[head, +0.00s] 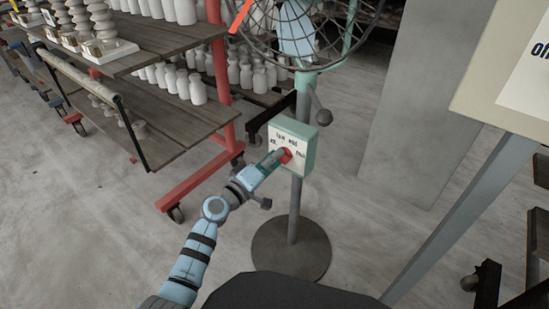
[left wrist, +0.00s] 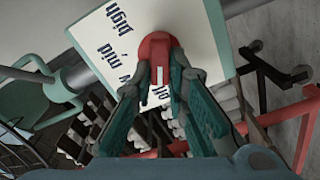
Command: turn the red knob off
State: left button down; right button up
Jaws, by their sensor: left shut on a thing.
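The red knob (head: 286,156) sits on the white front face of a green control box (head: 310,142) on the fan's stand. In the left wrist view the knob (left wrist: 155,44) is at the top middle, with a white pointer mark below it. The box's face (left wrist: 112,40) carries printed words, among them "high" and "mid"; the word by the pointer is partly hidden by my fingers. My left gripper (head: 278,158) is at the box with its fingers closed on the knob; it also shows in the left wrist view (left wrist: 160,78). My right gripper is not in view.
The fan's wire cage (head: 305,35) is above the box, and its round base (head: 291,249) stands on the floor. A wheeled rack (head: 165,110) with several white bottles is at the left. A sign board (head: 500,75) on a leg is at the right. Grey floor is clear between.

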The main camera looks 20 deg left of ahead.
pick_arm(q)
jog(key=shift+f+n, duration=0.1)
jog(key=shift+n, duration=0.3)
jog(key=c, duration=1.6)
grip_release()
jog(key=v, duration=1.2)
